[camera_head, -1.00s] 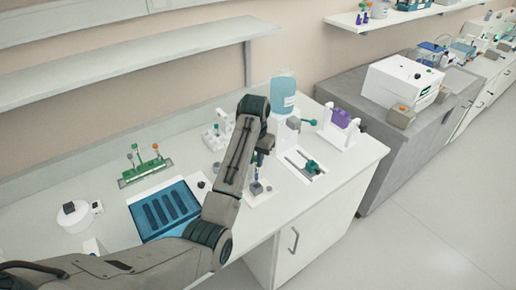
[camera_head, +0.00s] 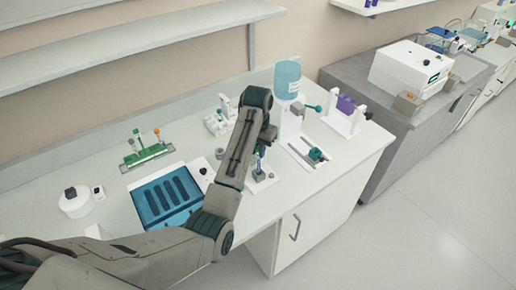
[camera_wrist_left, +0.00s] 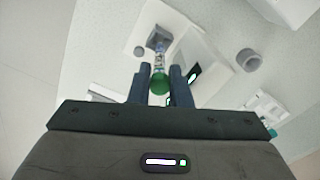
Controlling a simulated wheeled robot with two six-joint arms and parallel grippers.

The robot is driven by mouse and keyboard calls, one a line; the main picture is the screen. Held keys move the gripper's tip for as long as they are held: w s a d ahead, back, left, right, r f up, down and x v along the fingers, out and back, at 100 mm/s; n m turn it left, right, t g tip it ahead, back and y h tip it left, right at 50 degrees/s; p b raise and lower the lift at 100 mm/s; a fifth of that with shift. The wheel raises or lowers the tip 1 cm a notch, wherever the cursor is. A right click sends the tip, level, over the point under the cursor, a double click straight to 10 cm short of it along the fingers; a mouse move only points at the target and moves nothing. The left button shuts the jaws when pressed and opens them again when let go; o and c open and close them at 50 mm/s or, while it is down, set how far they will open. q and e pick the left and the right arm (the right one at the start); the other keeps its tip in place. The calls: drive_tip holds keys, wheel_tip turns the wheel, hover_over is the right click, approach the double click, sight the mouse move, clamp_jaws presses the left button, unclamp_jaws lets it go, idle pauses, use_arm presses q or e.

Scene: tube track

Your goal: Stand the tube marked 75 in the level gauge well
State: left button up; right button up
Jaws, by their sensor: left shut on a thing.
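My left gripper (camera_wrist_left: 160,80) is shut on a green-capped clear tube (camera_wrist_left: 160,60); any number on it is too small to read. In the head view the gripper (camera_head: 263,147) is over a small white base with a grey block (camera_head: 259,175), which I take to be the level gauge well. In the left wrist view the tube's lower end points at this grey block (camera_wrist_left: 157,39). I cannot tell whether the tube's end is inside it or just above. My right gripper is not in view.
A green rack (camera_head: 148,155) with capped tubes and a blue slotted tray (camera_head: 165,200) lie to the left. A blue bottle on a stand (camera_head: 287,80) and a purple item on a white stand (camera_head: 345,106) are behind and to the right. The bench edge is close in front.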

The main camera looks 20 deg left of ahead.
use_arm(q)
drive_tip(key=shift+f, duration=0.2)
idle(0.4)
drive_tip(key=shift+f, duration=0.15)
idle(0.3)
drive_tip(key=shift+f, duration=0.1)
drive_tip(key=shift+f, duration=0.35)
drive_tip(key=shift+f, duration=0.1)
drive_tip(key=shift+f, duration=0.4)
drive_tip(key=shift+f, duration=0.2)
